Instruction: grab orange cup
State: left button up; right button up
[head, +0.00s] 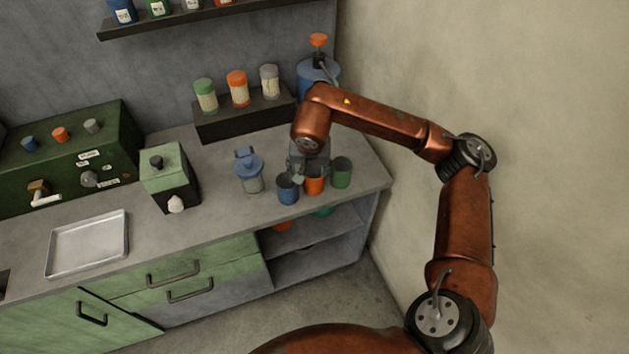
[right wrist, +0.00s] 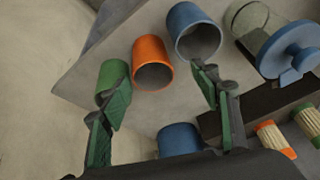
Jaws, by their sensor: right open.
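The orange cup (head: 314,181) stands on the counter between a blue cup (head: 288,190) and a green cup (head: 341,173) in the head view. In the right wrist view the orange cup (right wrist: 152,62) is ahead of my right gripper (right wrist: 166,90), with the green cup (right wrist: 112,80) by one finger and the blue cup (right wrist: 194,32) by the other. My right gripper is open and empty, its fingers spread wide. In the head view it (head: 308,166) is just behind the cups and partly hides the orange cup's upper part. My left gripper is not in view.
A lidded glass jar (head: 249,174) stands left of the cups. A large blue dispenser (head: 318,78) and a dark rack (head: 246,115) with several shakers are behind. A metal tray (head: 88,244) lies at the left. The counter's front edge is close to the cups.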

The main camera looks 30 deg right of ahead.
aim_at(314, 169)
jog(key=shift+h, duration=0.3)
jog(key=w+d+f, duration=0.1)
jog(key=f, duration=0.1)
jog(key=w+d+f+b, duration=0.1)
jog(key=f, duration=0.1)
jog(key=w+d+f, duration=0.1)
jog(key=d+f, duration=0.1)
jog(key=shift+f+b, duration=0.1)
jog(key=shift+b, duration=0.3)
jog(key=shift+c, duration=0.2)
jog(key=c, duration=1.4)
jog(key=shift+r, duration=0.2)
